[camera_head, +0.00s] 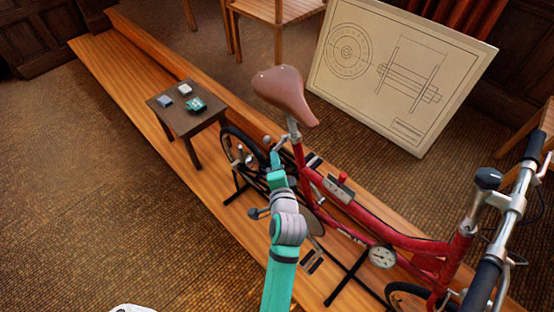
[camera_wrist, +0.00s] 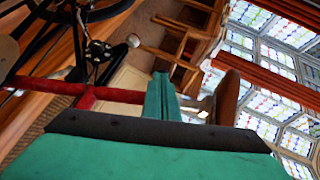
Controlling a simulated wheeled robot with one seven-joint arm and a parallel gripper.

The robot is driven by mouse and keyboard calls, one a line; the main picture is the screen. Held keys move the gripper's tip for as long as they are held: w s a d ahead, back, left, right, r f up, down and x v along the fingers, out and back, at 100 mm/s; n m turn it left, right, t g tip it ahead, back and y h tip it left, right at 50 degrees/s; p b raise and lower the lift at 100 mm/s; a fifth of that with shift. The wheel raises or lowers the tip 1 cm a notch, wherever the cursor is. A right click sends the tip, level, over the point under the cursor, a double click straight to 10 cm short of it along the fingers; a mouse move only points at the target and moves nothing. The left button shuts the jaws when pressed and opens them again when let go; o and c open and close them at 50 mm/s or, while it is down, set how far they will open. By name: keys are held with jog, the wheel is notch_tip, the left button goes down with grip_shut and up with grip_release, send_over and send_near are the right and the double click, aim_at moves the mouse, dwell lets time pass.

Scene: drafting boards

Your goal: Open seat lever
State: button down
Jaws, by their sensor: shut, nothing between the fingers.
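The red bicycle (camera_head: 365,212) stands upright on the wooden platform with its brown seat (camera_head: 285,92) raised on a silver post (camera_head: 294,128). A small silver piece (camera_head: 281,143), apparently the seat lever, sticks out left of the post's base. My gripper (camera_head: 274,157) is just below and left of it; I cannot tell whether they touch. In the wrist view my teal fingers (camera_wrist: 161,98) are together with nothing between them. The seat (camera_wrist: 226,98) and silver post (camera_wrist: 204,104) show right of the fingers, and a red frame tube (camera_wrist: 108,94) shows to the left.
A small dark table (camera_head: 187,117) with several small items stands behind the rear wheel. A drawing board (camera_head: 399,72) leans behind the bicycle. The handlebars (camera_head: 496,230) rise at the right. The woven floor (camera_head: 90,200) at the left is clear.

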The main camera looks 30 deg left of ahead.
jog(key=shift+d, duration=0.1)
jog(key=s+d+r, duration=0.2)
jog(key=s+d, duration=0.2)
jog(key=s, duration=0.6)
jog(key=shift+s, duration=0.35)
dwell(0.5)
